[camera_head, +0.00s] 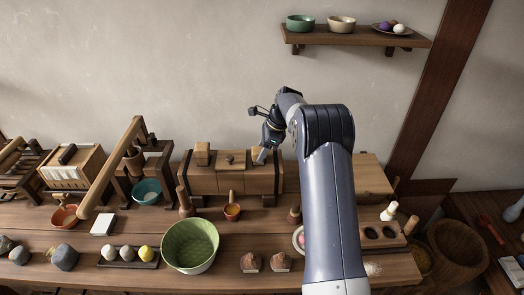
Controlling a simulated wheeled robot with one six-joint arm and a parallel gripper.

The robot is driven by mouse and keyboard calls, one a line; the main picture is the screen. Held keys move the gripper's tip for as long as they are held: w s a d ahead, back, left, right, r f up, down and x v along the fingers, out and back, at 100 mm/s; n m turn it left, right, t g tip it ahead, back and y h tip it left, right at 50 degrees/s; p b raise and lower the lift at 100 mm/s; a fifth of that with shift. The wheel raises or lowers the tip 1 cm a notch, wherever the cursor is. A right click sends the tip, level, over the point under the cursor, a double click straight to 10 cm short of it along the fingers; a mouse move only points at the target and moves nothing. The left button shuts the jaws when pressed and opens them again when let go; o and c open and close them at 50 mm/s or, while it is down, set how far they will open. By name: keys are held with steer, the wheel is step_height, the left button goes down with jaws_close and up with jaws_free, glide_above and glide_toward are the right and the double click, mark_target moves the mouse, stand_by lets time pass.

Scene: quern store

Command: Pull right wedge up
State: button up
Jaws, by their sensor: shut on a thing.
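A long wooden block press (232,182) with dark end frames stands at the back of the table. The right wedge (259,157) is at the right of the top, mostly hidden by my gripper (263,149). My gripper points down at it from above and is shut on it. How far the wedge sits in the block cannot be told from here.
A small peg (230,158) stands mid-top. A wooden beam (111,168) leans at the left. A shelf (355,36) with bowls hangs above right.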

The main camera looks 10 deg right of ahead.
step_height(320, 180, up, 3)
steer(key=shift+f+p, duration=0.15)
steer(key=shift+p, duration=0.7)
steer(key=shift+w, duration=0.1)
steer(key=o, duration=1.1)
steer(key=shift+o, duration=1.4)
steer(key=shift+f, duration=0.1)
steer(key=v, duration=1.1)
